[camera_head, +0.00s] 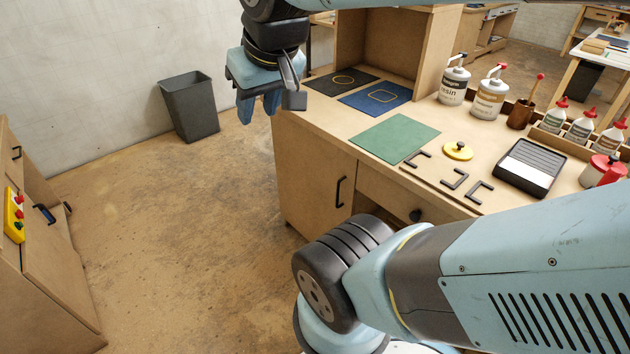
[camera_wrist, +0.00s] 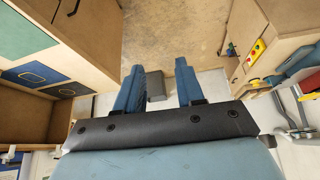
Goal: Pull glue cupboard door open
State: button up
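A wooden cupboard door (camera_head: 314,184) with a black bar handle (camera_head: 340,191) is in the front of the workbench, and it looks shut. In the wrist view, a dark handle (camera_wrist: 73,8) shows on the bench front at the top left. No label shows which door is the glue cupboard's. My gripper (camera_head: 258,112) hangs above the floor, left of the bench corner and well apart from the handle. In the wrist view its two blue fingers (camera_wrist: 157,78) are spread, with nothing held between them.
The bench top (camera_head: 330,118) carries a green mat (camera_head: 394,139), pump bottles and glue bottles. A drawer (camera_head: 390,198) is right of the door. A grey bin (camera_head: 190,106) stands by the wall. A cabinet (camera_head: 45,270) with a yellow button box (camera_head: 14,214) is at left. Floor between is clear.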

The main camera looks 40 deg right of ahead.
jog(key=shift+w+d, duration=0.1)
jog(key=shift+d, duration=0.05)
jog(key=w+d+f+n+g+h, duration=0.25)
jog(key=w+d+f+g, duration=0.25)
jog(key=w+f, duration=0.45)
jog(key=w+d+f+n+g+h, duration=0.2)
jog(key=w+d+f+g+h, duration=0.4)
jog(key=f, duration=0.6)
jog(key=w+d+f+n+t+h, duration=0.1)
jog(key=d+f+n+h, duration=0.25)
jog(key=f, duration=0.65)
jog(key=w+d+f+n+t+h, duration=0.1)
jog(key=w+d+f+n+h, duration=0.3)
jog(key=f, duration=0.7)
jog(key=s+d+f+n+t+h, duration=0.15)
jog(key=f+n, duration=0.35)
jog(key=f, duration=0.5)
jog(key=d, duration=1.4)
jog(key=shift+s, duration=0.45)
jog(key=shift+r, duration=0.1)
jog(key=shift+c, duration=0.4)
